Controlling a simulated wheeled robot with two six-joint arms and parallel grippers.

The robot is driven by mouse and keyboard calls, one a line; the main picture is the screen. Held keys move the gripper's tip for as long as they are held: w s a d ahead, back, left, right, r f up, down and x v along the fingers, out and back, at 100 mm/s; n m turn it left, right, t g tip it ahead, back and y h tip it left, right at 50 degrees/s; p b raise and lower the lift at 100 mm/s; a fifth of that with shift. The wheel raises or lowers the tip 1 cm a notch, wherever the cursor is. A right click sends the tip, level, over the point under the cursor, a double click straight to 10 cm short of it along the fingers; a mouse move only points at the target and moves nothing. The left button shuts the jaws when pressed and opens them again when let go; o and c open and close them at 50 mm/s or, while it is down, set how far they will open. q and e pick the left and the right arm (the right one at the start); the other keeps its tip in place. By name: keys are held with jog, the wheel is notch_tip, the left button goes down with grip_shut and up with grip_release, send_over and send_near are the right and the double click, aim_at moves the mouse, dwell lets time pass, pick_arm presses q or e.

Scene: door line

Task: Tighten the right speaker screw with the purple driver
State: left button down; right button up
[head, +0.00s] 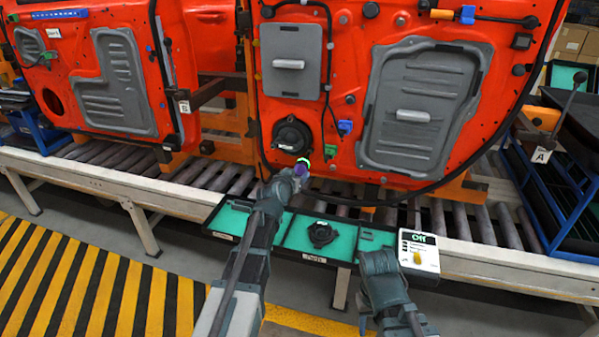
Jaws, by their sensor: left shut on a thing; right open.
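The purple driver (299,170) is in my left gripper (297,177), which is shut on it just below the round black speaker (292,136) on the right-hand orange door (345,75). A green glow shows at the driver's upper end, at the speaker's lower right edge. The screw itself is too small or hidden to make out, and I cannot tell whether the driver touches it. My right gripper (378,262) is open, low at the front near the tray, away from the door.
A black tray with teal lining (283,238) at the conveyor's front edge holds a loose black speaker (322,233). A white box reading "Off" (418,252) stands to its right. Another orange door (95,60) is on the left. A blue-framed rack (570,190) stands on the right.

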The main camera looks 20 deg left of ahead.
pick_arm(q)
jog(key=shift+s+a, duration=0.1)
jog(key=shift+s, duration=2.65)
